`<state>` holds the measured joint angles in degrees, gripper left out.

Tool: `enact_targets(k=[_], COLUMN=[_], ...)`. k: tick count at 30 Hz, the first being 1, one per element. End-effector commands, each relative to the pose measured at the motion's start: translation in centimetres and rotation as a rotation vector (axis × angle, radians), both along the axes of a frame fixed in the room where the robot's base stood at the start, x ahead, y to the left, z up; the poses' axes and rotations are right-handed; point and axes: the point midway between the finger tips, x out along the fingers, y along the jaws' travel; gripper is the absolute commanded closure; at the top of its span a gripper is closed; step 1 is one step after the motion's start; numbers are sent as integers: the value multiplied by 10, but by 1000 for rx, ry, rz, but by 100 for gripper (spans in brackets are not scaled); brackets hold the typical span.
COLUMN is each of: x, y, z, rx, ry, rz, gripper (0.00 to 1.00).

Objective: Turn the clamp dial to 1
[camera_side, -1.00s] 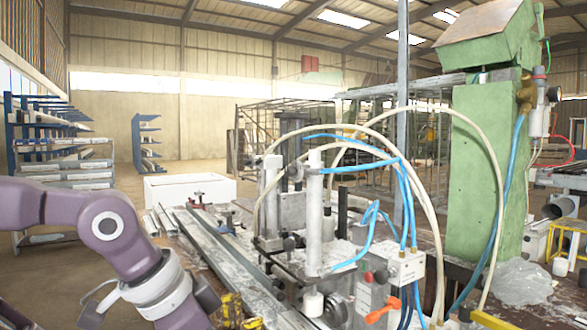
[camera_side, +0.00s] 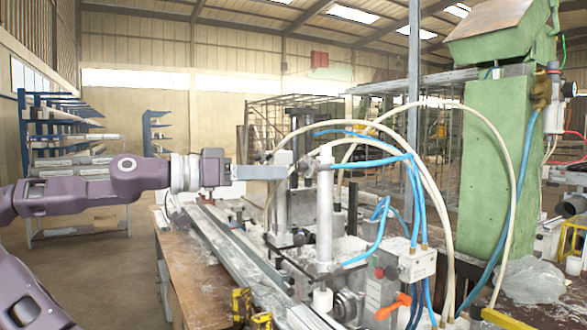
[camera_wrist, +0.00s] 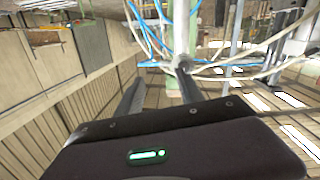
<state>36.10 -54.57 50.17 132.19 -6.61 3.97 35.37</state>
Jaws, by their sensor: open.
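The clamp fixture (camera_side: 325,215) stands on the bench, with an upright white cylinder and metal blocks. A round dial-like part (camera_side: 345,304) shows low at the fixture's front; I cannot read a mark on it, nor be sure it is the clamp dial. My gripper (camera_side: 284,172) is level at the height of the cylinder's upper part, pointing right toward it. In the wrist view my gripper (camera_wrist: 159,74) has its two fingers apart with nothing seen between them. The cylinder's top (camera_wrist: 182,62) shows near the right finger; I cannot tell whether they touch.
Blue and white hoses (camera_side: 415,160) loop around the fixture. A valve box (camera_side: 408,266) with a red button and an orange lever (camera_side: 393,306) is at its right. Long metal profiles (camera_side: 235,250) lie along the bench. A green column (camera_side: 485,185) stands behind right.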

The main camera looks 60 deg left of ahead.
Motion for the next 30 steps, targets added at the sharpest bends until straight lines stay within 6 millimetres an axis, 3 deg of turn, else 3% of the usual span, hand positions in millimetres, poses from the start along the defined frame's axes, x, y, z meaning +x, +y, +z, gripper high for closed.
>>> enact_targets(k=[1,4,15,24,30], x=[6,17,78,83,83], y=[20,41,42,42,42], z=[2,2,1,1,1], rx=[-17,-23,-22,-22,-23], ry=[-28,-51,-50,-50,-49], rz=[30,71,73,75,75], gripper=[56,56,56,56,95])
